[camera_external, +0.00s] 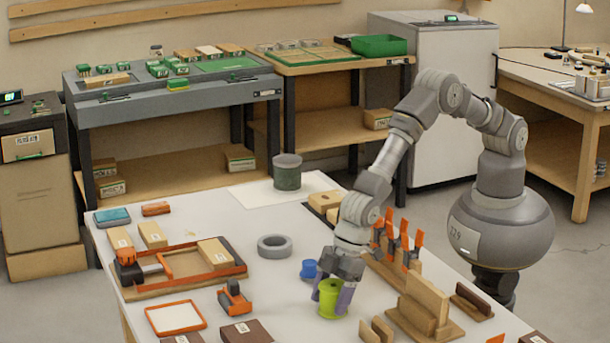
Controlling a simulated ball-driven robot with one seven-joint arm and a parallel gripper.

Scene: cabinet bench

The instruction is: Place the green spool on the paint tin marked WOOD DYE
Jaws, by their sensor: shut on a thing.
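A lime-green spool (329,302) is upright between the fingers of my gripper (334,294), near the front middle of the bench. The fingers are shut on its sides. I cannot tell whether its base touches the bench. A dark grey-green tin (287,174) stands upright on a white sheet at the far side of the bench, behind and to the left of my gripper. No marking on it is readable from here, so I cannot confirm that it says WOOD DYE. Nothing is seen resting on its top.
A blue spool (309,269) stands just behind the green one. A grey ring (275,246) lies between my gripper and the tin. An orange-edged wooden frame (195,264) is at left. Wooden holders with orange-handled tools (401,240) stand close on the right.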

